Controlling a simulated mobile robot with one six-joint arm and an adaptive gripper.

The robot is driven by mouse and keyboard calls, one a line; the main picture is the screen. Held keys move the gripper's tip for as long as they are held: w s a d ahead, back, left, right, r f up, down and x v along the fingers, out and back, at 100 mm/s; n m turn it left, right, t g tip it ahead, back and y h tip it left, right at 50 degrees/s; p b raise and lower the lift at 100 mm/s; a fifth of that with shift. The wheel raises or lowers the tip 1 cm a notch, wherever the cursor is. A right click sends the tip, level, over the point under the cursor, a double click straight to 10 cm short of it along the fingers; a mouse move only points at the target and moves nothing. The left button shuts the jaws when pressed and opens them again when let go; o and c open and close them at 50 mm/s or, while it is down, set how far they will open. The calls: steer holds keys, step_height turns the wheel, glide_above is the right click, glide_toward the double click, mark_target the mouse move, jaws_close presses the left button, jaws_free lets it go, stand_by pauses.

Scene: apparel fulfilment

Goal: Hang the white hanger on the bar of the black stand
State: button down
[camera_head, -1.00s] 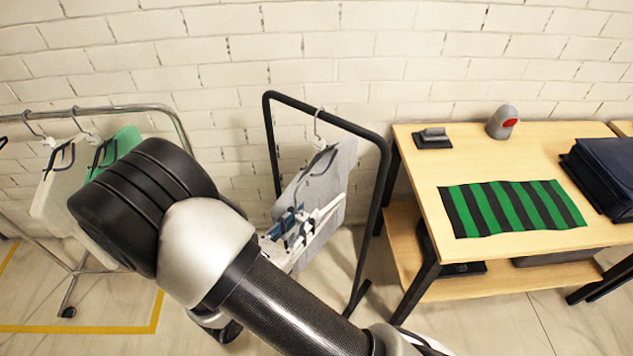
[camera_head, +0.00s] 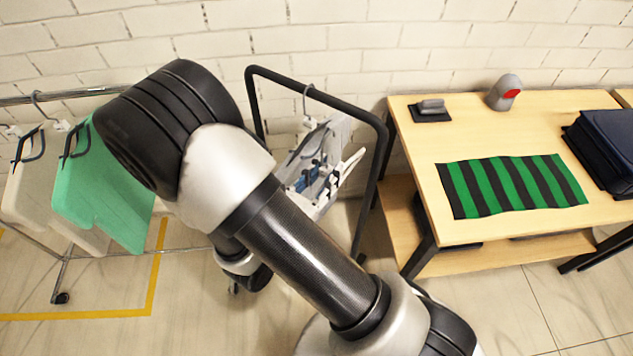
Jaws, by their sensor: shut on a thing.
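The white hanger (camera_head: 311,124), with a grey garment (camera_head: 335,138) on it, is upright within the frame of the black stand (camera_head: 372,190). Its thin hook (camera_head: 307,97) overlaps the stand's sloping top bar (camera_head: 335,104) in the picture. I cannot tell whether the hook is around the bar or only in front of or behind it. My gripper (camera_head: 312,182) is at the hanger and garment, below the bar, shut on the hanger. Its fingertips are hard to make out among the white, blue and dark parts. My arm hides the stand's lower left side.
A metal rack (camera_head: 60,96) at the left holds several garments, one of them green (camera_head: 105,200). A wooden table (camera_head: 410,150) stands close to the stand's right, with a green-and-black striped cloth (camera_head: 510,185) and dark folded items (camera_head: 605,150). A brick wall is behind.

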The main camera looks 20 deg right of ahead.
steer(key=x, duration=1.2)
steer(key=shift+w+d, duration=0.1)
steer(key=shift+d, duration=0.05)
steer(key=shift+w+d+f, duration=0.15)
steer(key=shift+w+d, duration=0.05)
steer(key=shift+d, duration=0.05)
steer(key=shift+a+f+b, duration=0.1)
steer(key=shift+f+b, duration=0.8)
steer(key=shift+f, duration=0.3)
steer(key=c, duration=1.3)
jaws_free()
steer(key=v, duration=1.2)
